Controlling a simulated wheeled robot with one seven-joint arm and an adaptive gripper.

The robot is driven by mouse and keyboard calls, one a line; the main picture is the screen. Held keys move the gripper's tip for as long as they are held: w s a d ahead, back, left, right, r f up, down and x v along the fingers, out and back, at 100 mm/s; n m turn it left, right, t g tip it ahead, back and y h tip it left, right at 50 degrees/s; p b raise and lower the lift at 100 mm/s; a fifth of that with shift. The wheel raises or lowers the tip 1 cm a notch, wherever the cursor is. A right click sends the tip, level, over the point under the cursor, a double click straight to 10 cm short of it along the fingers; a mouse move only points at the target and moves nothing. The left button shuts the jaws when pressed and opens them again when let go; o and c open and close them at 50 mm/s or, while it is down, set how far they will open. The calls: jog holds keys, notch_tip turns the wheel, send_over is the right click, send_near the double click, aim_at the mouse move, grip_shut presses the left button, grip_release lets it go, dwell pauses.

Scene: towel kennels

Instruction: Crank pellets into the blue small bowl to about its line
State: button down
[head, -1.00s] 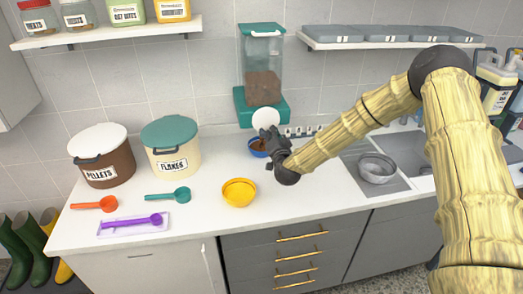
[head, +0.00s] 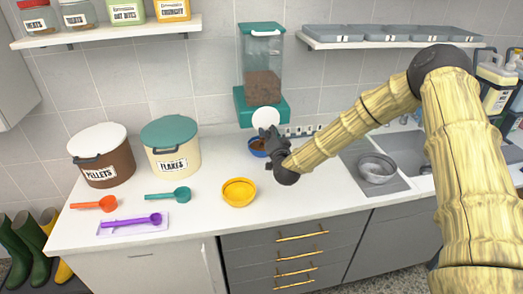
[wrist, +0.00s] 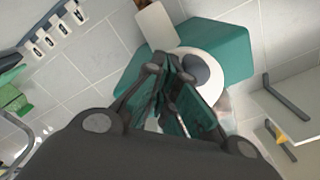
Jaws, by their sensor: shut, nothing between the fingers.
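The pellet dispenser (head: 262,75) stands against the back wall with a clear hopper partly full of brown pellets and a teal base. Its white round crank disc (head: 266,120) faces me; in the wrist view the disc (wrist: 212,68) has a dark grey knob (wrist: 196,72). The blue small bowl (head: 256,152) sits below the dispenser with brown pellets in it, partly hidden by my gripper; its line cannot be made out. My gripper (head: 268,135) is shut and empty, with its fingertips at the disc, close beside the knob. I cannot tell whether they touch.
A yellow bowl (head: 239,192) stands at the front of the counter. The pellets bin (head: 108,165), the flakes bin (head: 172,150) and several scoops are to the left. A shelf (head: 390,42) hangs above.

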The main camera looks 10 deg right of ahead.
jog(key=shift+a+f, duration=0.1)
jog(key=shift+a, duration=0.35)
jog(key=shift+a+b, duration=0.1)
jog(key=shift+b, duration=0.2)
jog(key=shift+a, duration=0.45)
jog(key=shift+a, duration=0.15)
jog(key=s+b, duration=0.1)
jog(key=s, duration=0.7)
jog(key=shift+s+a, duration=0.15)
jog(key=shift+s, duration=0.1)
dwell(0.5)
dwell(0.3)
